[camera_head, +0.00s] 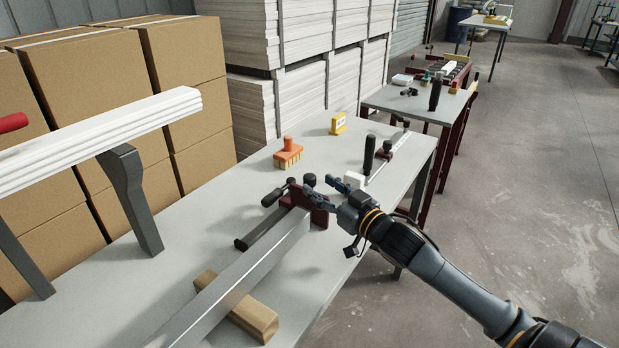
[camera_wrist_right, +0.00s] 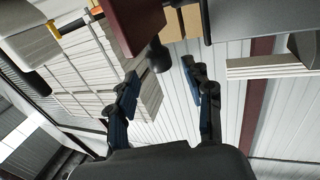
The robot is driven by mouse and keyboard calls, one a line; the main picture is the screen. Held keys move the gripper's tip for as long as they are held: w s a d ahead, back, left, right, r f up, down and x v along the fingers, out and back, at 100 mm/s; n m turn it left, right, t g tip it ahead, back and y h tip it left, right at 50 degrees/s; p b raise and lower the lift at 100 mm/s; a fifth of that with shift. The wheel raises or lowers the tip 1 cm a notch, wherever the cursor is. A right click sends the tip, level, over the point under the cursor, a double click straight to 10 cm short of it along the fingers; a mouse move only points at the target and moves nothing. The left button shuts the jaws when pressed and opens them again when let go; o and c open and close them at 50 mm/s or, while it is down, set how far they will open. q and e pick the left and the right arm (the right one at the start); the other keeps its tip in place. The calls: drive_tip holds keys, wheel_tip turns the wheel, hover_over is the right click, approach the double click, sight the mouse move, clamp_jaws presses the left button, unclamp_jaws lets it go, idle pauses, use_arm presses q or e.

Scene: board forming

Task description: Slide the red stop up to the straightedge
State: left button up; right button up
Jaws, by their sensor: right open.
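The red stop (camera_head: 319,216) is a dark red block with black knobs, standing on the table at the far end of the long metal straightedge (camera_head: 240,282). Whether the two touch is not clear. My right gripper (camera_head: 320,187) is open beside the stop's upper part and its black knobs, with nothing visible between its fingers. In the right wrist view the dark red block (camera_wrist_right: 132,24) is beyond the open fingers (camera_wrist_right: 161,72), with a black knob hanging towards the gap. My left gripper is not in view.
An orange brush (camera_head: 288,154), a yellow item (camera_head: 338,123) and a black upright handle (camera_head: 369,154) stand farther along the table (camera_head: 215,225). White boards (camera_head: 105,135) on a dark support rise at left. Cardboard boxes stand behind.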

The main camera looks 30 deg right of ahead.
sight(314, 182)
drive_tip(key=shift+w+a, duration=0.15)
drive_tip(key=shift+w, duration=1.1)
drive_tip(key=shift+w+a, duration=0.1)
drive_tip(key=shift+w, duration=1.15)
clamp_jaws()
